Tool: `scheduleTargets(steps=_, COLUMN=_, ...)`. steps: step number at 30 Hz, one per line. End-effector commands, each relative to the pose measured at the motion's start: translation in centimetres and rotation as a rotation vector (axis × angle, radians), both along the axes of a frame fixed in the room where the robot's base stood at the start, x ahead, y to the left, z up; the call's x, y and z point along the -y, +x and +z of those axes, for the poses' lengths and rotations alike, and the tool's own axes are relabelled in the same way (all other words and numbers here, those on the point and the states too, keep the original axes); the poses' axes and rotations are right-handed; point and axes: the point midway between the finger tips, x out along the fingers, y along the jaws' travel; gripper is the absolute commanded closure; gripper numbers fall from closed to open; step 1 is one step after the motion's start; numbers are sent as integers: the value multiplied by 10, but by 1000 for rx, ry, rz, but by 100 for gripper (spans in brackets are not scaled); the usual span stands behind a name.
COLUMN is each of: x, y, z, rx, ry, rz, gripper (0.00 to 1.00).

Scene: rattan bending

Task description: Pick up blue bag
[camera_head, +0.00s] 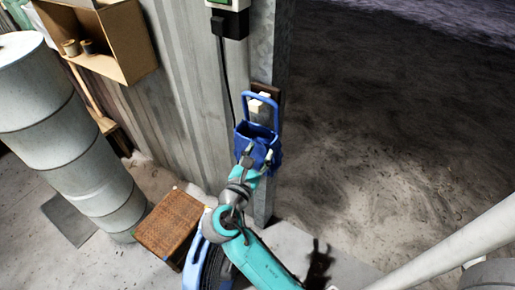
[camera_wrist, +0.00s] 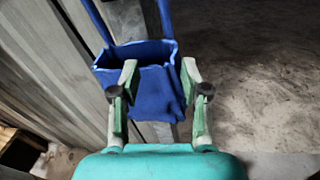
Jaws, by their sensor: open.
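The blue bag (camera_head: 252,131) hangs by its raised handle on a post at the edge of the corrugated metal wall. In the wrist view the bag (camera_wrist: 152,88) has an open top and hangs upright, with its handle strap running up out of view. My gripper (camera_head: 258,158) is open just in front of the bag's lower part. In the wrist view my gripper (camera_wrist: 160,72) has one finger near each side of the bag's front. I cannot tell whether the fingers touch the bag. The gripper hides part of the bag's lower side in the head view.
A large grey metal drum stack (camera_head: 65,140) stands at the left. A wicker box (camera_head: 170,226) sits on the floor below the wall. A wooden shelf box (camera_head: 105,40) is mounted on the wall. Open dark ground (camera_head: 400,130) lies right of the post.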

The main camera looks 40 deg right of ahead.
Motion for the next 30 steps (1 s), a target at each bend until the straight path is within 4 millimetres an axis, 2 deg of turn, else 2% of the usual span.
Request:
scheduleTargets(steps=1, x=0, y=4, z=13, rx=-17, ry=-27, rz=-35, gripper=54)
scheduleTargets(steps=3, x=1, y=6, z=26, rx=-48, ry=-60, rz=-82, gripper=54)
scheduleTargets(steps=9, x=4, y=7, z=46, rx=-97, ry=-103, rz=-157, gripper=54)
scheduleTargets(steps=18, x=42, y=20, z=48, rx=-103, ry=-106, rz=-166, gripper=54)
scheduleTargets(steps=26, x=59, y=27, z=47, rx=-103, ry=-106, rz=-162, gripper=54)
scheduleTargets(steps=30, x=75, y=34, z=49, rx=-101, ry=-106, rz=-165, gripper=54)
